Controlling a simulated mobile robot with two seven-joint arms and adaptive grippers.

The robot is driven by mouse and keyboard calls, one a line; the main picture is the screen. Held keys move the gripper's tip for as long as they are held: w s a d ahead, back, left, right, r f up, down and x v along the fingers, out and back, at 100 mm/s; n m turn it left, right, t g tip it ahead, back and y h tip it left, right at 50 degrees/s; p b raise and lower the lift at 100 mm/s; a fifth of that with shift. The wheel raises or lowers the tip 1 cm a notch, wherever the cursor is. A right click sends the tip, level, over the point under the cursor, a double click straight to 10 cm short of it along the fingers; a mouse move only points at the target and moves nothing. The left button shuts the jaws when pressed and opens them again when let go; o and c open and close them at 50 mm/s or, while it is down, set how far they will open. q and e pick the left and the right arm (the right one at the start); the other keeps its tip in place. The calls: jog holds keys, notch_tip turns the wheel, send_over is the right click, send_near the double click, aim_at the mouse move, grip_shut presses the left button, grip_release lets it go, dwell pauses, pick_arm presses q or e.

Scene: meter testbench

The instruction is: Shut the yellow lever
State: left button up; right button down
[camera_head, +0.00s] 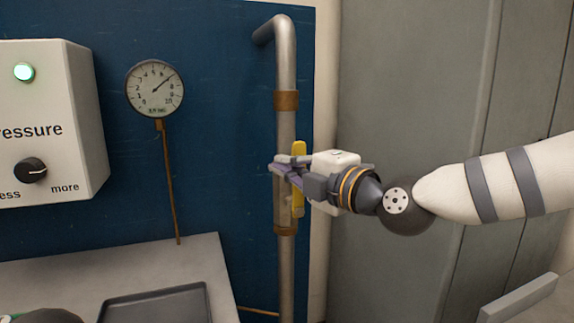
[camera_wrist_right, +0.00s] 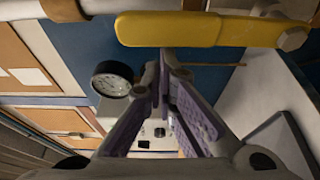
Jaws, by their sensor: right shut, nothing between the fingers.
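The yellow lever (camera_head: 298,150) stands upright in the head view, along the metal pipe (camera_head: 286,65) and on its right side. My right gripper (camera_head: 279,167) crosses in front of the lever's middle and hides that part. Its fingers are shut with nothing between them, and the tips lie over the pipe. In the right wrist view the lever (camera_wrist_right: 170,30) runs across the top, with a bolt at its right end. The shut fingertips (camera_wrist_right: 167,62) are just below it there; I cannot tell whether they touch it.
A round gauge (camera_head: 155,89) hangs on the blue panel (camera_head: 215,50). A white pressure box (camera_head: 75,110) with a knob and a lit green lamp is at the left. A dark tray (camera_head: 160,303) lies on the grey bench below. Grey panels (camera_head: 420,80) stand at the right.

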jog(key=shift+d, duration=0.1)
pick_arm(q)
jog(key=shift+s+f, duration=0.1)
jog(key=shift+f, duration=0.05)
pick_arm(e)
jog(key=shift+w+d+r+m, duration=0.1)
jog(key=shift+d+m, duration=0.1)
jog(key=shift+m, duration=0.1)
